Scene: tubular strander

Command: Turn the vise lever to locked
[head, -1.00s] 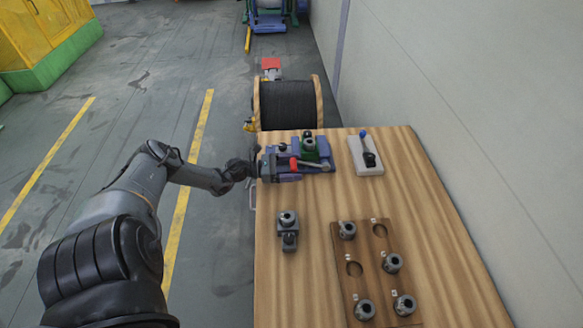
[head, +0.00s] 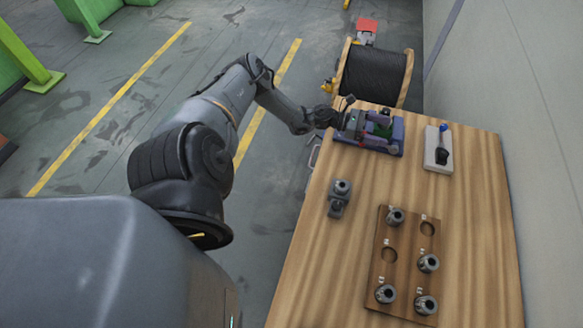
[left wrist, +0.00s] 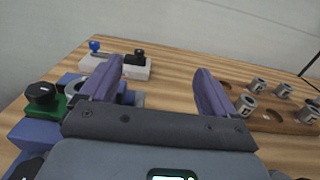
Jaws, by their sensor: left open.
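The vise (head: 397,136) is a blue body with a green block, at the far left corner of the wooden bench. In the left wrist view its green block (left wrist: 52,107) carries a black knob, left of my fingers. My left gripper (head: 362,126) is at the vise's left end, over it and partly covering it. In the left wrist view its two purple fingers (left wrist: 157,88) are spread with nothing visible between them. The vise lever is not clearly visible; I cannot tell its position or whether a finger touches it. My right gripper is out of view.
A white block with a blue-tipped lever (head: 438,158) stands right of the vise. A grey fixture (head: 338,197) and a wooden rack (head: 381,276) with several grey collars sit nearer. A black cable spool (head: 374,76) stands beyond the bench.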

